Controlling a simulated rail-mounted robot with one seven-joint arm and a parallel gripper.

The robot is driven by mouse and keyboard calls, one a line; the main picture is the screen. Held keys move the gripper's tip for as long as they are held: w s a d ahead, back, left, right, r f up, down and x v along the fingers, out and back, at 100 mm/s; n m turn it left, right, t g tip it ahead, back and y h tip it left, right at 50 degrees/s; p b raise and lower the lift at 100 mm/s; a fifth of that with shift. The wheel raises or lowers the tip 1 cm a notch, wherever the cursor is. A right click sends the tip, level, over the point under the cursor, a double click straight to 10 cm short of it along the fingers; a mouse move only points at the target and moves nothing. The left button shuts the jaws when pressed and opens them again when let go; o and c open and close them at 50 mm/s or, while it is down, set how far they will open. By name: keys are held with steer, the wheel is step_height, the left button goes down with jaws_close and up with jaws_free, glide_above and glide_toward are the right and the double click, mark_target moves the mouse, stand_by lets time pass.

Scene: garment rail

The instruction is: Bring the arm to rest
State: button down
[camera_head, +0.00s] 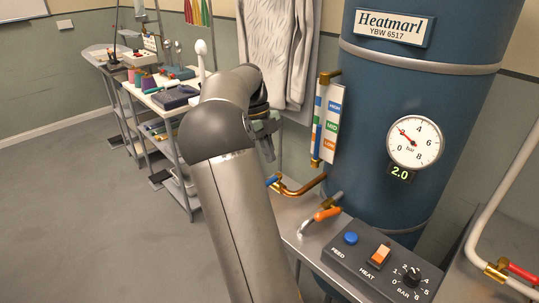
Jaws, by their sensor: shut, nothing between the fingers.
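My arm rises from the bottom centre of the head view and bends at a dark rounded joint. My gripper (269,157) hangs at the far end of the arm, pointing down. It is shut and empty. It is in the air left of the sight gauge and in front of the hanging light garment (277,55). Part of the gripper is hidden behind my own arm link.
A blue boiler (400,85) stands at right with a pressure gauge (415,141) reading about 2. Below are a control panel (375,265), an orange-handled valve (328,214) and copper pipe (305,187). A cluttered shelf cart (165,100) stands left. The floor at left is clear.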

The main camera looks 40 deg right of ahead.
stand_by(0.3)
steer(key=s+a+f+n+t, duration=0.1)
steer(key=s+a+n, duration=0.2)
steer(key=a+n, duration=0.35)
steer(key=s+a+f+n+t+y, duration=0.1)
steer(key=s+a+n, duration=0.1)
steer(key=a+n, duration=0.45)
steer(key=s+a+f+n+t, duration=0.1)
steer(key=s+a+n, duration=0.2)
steer(key=a+n, duration=0.35)
steer(key=s+a+f+n+t, duration=0.1)
steer(key=s+a+f+n, duration=0.4)
steer(key=s+a+n, duration=0.6)
steer(key=s+n, duration=0.1)
steer(key=n, duration=0.3)
steer(key=shift+s, duration=0.35)
steer(key=shift+a, duration=0.1)
